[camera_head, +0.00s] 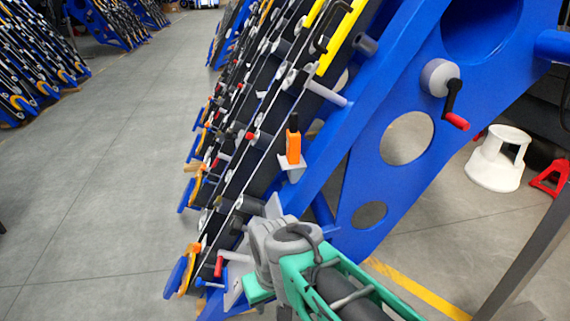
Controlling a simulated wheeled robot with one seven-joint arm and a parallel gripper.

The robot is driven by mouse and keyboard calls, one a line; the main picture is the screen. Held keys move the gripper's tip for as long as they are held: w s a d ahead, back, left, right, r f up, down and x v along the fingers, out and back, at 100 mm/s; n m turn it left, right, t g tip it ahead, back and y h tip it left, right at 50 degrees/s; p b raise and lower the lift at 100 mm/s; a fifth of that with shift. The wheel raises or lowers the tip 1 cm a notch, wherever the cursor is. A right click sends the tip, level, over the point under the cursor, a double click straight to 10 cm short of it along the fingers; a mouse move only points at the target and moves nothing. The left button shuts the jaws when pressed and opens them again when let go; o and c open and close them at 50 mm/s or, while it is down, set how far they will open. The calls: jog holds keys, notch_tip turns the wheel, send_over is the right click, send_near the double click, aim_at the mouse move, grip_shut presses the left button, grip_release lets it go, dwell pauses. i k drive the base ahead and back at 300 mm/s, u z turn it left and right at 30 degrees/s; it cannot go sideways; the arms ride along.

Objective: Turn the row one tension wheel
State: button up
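A grey round wheel (437,78) with a black crank and a red handle sits on the side of the blue frame at upper right. No label shows, so I cannot tell whether it is the row one tension wheel. A smaller red-tipped handle (219,266) shows low on the harvester row, just left of my arm's end. The end of my arm, with my gripper (268,250), is at lower centre in front of the rows, well below and left of the crank wheel. I cannot make out its fingers or anything held.
The large blue frame (400,55) slants across the centre and right. An orange-and-black part (293,145) stands on a small bracket. A white step stool (497,158) and a red stand (549,178) are on the floor at right. The left floor is clear.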

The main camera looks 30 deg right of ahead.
aim_at(234, 227)
jog(key=u, duration=1.65)
jog(key=i, duration=1.1)
jog(key=z, duration=3.1)
jog(key=k, duration=0.55)
jog(key=u, duration=1.05)
jog(key=i, duration=0.9)
jog(key=u, duration=0.8)
